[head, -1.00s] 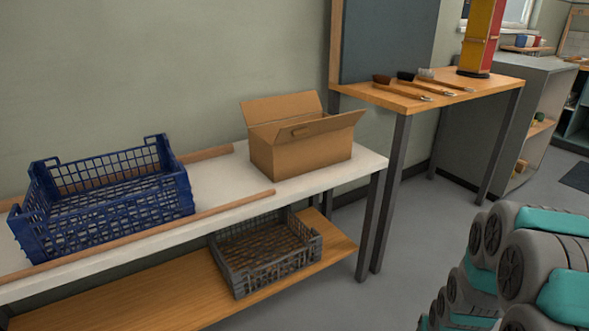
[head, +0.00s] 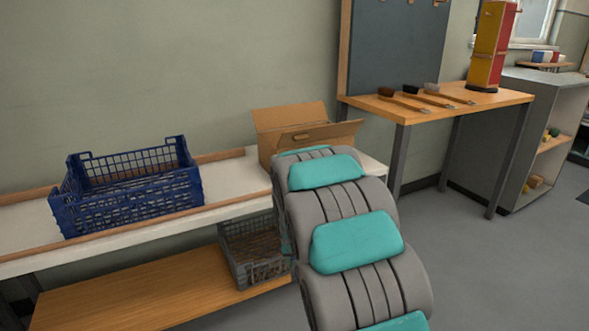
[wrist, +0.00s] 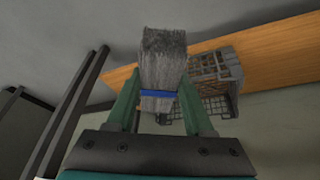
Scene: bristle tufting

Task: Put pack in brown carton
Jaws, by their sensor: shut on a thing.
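In the wrist view my gripper (wrist: 159,97) is shut on the pack (wrist: 164,58), a grey bundle of bristles with a blue band around it. The green fingers press on its two sides. The brown carton (head: 288,118) stands with its flaps open on the right end of the white bench in the head view. My arm covers part of its front and right side. Its inside is hidden. The pack and gripper do not show in the head view.
A blue crate (head: 127,190) stands on the left of the white bench (head: 235,178). A grey crate (head: 252,262) sits on the wooden shelf below and also shows in the wrist view (wrist: 215,82). Brushes (head: 430,99) lie on the wooden table at right.

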